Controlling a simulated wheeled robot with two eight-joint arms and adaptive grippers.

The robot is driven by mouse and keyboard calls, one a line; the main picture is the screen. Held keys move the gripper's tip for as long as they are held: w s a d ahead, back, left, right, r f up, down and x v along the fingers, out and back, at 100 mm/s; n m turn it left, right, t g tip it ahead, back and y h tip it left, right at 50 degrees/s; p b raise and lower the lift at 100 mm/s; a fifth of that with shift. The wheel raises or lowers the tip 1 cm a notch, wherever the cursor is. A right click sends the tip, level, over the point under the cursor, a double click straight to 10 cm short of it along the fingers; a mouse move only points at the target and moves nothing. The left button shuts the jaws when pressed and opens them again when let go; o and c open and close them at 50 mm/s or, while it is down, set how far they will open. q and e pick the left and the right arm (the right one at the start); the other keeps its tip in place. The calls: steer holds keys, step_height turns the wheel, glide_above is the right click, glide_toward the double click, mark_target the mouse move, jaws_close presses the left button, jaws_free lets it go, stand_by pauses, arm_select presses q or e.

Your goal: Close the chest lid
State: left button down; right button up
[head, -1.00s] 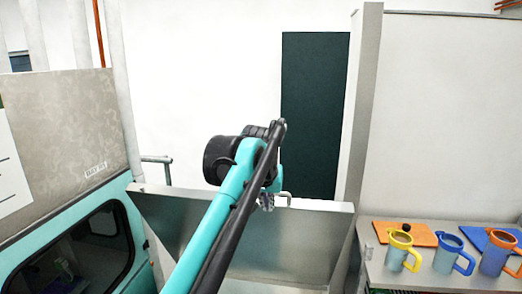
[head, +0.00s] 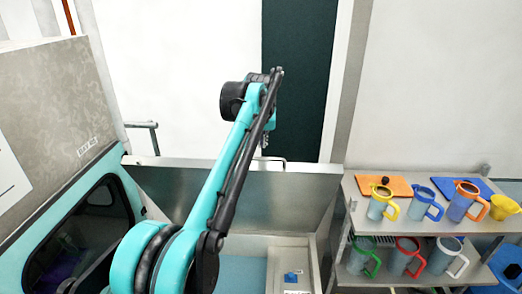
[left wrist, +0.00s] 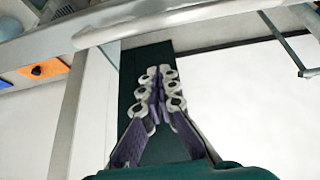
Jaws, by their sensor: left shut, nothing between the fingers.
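The chest's metal lid (head: 290,190) stands raised behind the chest body (head: 312,262), so the chest is open. A small handle (head: 276,158) shows at the lid's top edge. Part of the chest inside shows, with a blue piece and a small blue-and-white item; my arm hides the left part. My left gripper (head: 265,141) is just above the lid's top edge, near the handle, shut and empty. In the left wrist view its fingers (left wrist: 160,88) meet at the tips, with a metal edge and pale bar beyond them. My right gripper is not in view.
A two-level metal shelf (head: 355,205) at the right holds several coloured mugs, an orange board (head: 384,186) and a blue board. A teal cabinet with a dark window (head: 80,235) stands at the left. A white wall and dark panel (head: 298,60) are behind.

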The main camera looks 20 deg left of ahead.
arm_select(q)
steer(key=shift+s+d+f, duration=0.1)
steer(key=shift+s+f, duration=0.05)
steer(key=shift+f, duration=0.25)
steer(key=s, duration=0.3)
steer(key=shift+s+d+f, duration=0.2)
steer(key=shift+d, duration=0.2)
steer(key=shift+w+f, duration=0.15)
steer(key=shift+w, duration=0.05)
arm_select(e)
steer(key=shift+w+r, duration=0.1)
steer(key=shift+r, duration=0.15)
arm_select(q)
steer(key=shift+s, duration=0.1)
